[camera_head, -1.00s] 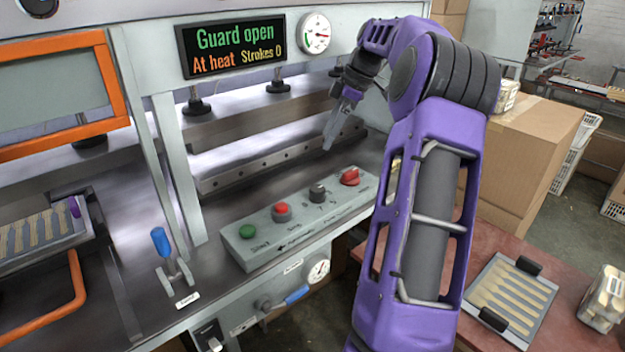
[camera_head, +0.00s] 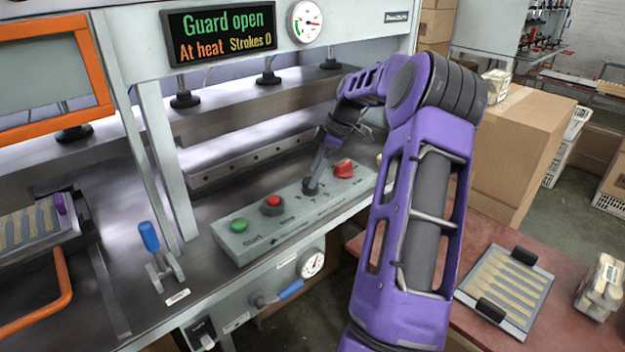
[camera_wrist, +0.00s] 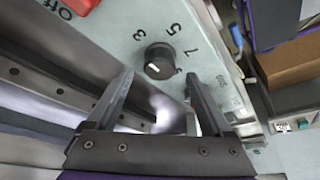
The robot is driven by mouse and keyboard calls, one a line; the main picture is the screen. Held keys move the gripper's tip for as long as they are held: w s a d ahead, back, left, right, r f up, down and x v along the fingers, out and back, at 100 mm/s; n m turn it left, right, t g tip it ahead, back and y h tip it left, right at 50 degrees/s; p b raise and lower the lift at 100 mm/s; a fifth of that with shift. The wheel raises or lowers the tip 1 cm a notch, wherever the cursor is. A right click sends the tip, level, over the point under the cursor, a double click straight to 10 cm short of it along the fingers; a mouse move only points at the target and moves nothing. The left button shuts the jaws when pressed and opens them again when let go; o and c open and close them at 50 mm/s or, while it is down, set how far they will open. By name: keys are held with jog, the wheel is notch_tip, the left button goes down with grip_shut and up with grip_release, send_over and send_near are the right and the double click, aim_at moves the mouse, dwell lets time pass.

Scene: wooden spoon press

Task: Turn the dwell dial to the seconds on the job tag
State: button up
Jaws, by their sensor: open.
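The dwell dial (camera_head: 310,187) is a small black knob on the grey control box, between a red button and a red switch. In the wrist view the dial (camera_wrist: 158,60) has a short white mark, and the numbers 3, 5 and 7 curve around it; one more figure is partly hidden. I cannot tell which number the mark points at. My gripper (camera_head: 315,178) points down at the dial. In the wrist view my gripper (camera_wrist: 159,76) is open, with a finger on either side of the dial; contact is not clear. I cannot make out a job tag.
The control box (camera_head: 290,225) also carries a green start button (camera_head: 239,225), a red button (camera_head: 271,205) and a red switch (camera_head: 343,168). A blue-handled lever (camera_head: 149,237) stands to the left. The press display (camera_head: 222,32) reads "Guard open", "At heat", "Strokes 0".

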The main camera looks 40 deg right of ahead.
jog(key=shift+x, duration=1.2)
grip_shut()
